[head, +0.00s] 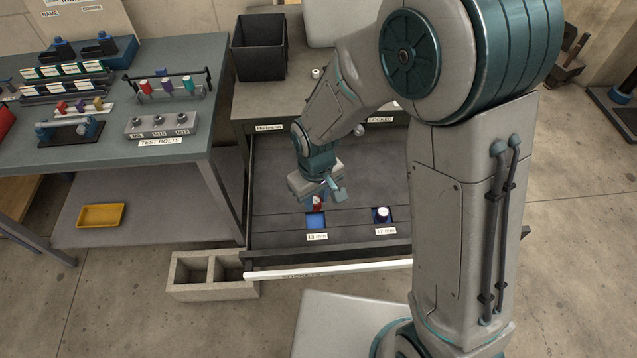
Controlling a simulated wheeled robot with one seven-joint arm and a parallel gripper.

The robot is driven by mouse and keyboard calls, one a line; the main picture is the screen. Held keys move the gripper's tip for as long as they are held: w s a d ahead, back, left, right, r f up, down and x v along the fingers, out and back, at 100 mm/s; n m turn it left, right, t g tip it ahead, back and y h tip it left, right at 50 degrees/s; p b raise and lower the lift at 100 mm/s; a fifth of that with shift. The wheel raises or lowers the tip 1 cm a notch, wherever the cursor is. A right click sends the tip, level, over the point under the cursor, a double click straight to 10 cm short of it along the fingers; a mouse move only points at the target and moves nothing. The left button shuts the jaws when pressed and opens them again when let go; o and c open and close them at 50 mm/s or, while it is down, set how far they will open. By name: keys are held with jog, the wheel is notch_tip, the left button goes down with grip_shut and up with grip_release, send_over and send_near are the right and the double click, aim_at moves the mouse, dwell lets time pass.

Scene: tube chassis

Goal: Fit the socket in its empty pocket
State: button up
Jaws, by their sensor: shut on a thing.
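A small red socket (317,203) with a pale end is held in my gripper (318,195), which points down over the open drawer. The gripper is shut on it; the arm's wrist partly hides the fingers. Just in front of the socket is an empty square pocket (316,221) with a blue floor, labelled 13 mm. The socket looks close above its far edge; I cannot tell whether it touches.
The open drawer (275,262) has a pale front edge. A bench (205,110) at left holds a rack of coloured sockets (167,87) and a test bolts block (160,122). A black bin (259,45) stands on the cabinet. A concrete block (205,275) lies on the floor.

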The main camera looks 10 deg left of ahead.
aim_at(316, 211)
jog(key=shift+s+a+f+b, duration=0.1)
jog(key=shift+s+f+b, duration=0.15)
jog(key=shift+f+b, duration=1.4)
jog(key=shift+f, duration=0.8)
jog(key=shift+f+b, duration=0.15)
jog(key=shift+b, duration=0.2)
jog(key=shift+f+b, duration=0.7)
jog(key=shift+f, duration=0.05)
jog(key=o, duration=1.1)
jog(key=shift+c, duration=0.2)
